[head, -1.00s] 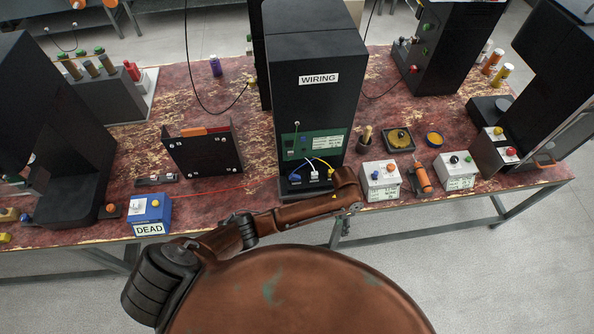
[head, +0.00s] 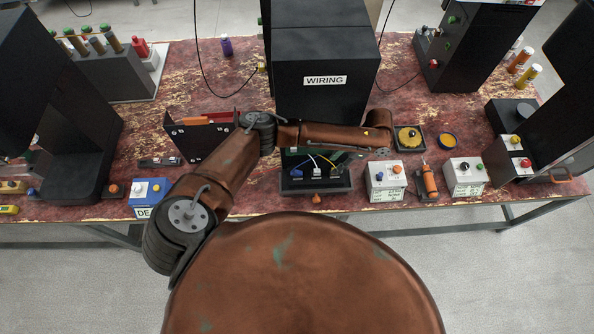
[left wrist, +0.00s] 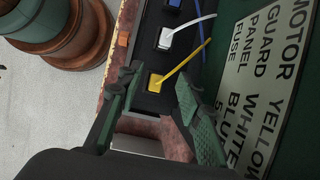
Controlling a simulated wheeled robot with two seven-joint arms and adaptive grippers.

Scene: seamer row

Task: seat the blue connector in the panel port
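The blue connector (head: 297,173) sits at the left of a row in the dark tray at the foot of the wiring cabinet (head: 322,95). A white connector (head: 317,173) and a yellow connector (head: 334,171) are beside it. In the left wrist view, the blue connector (left wrist: 173,3) is cut by the top edge. My left gripper (left wrist: 158,82) is open and empty there, its fingers spread either side of the yellow connector (left wrist: 155,84); contact cannot be told. In the head view my left arm crosses before the cabinet and hides the ports. My right gripper is out of view.
A pale label card (left wrist: 255,85) lists motor yellow, guard white and panel blue. A white switch box (head: 386,182) and an orange tool (head: 428,181) stand right of the tray. A blue box (head: 150,191) and a black panel stand (head: 197,135) are on the left.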

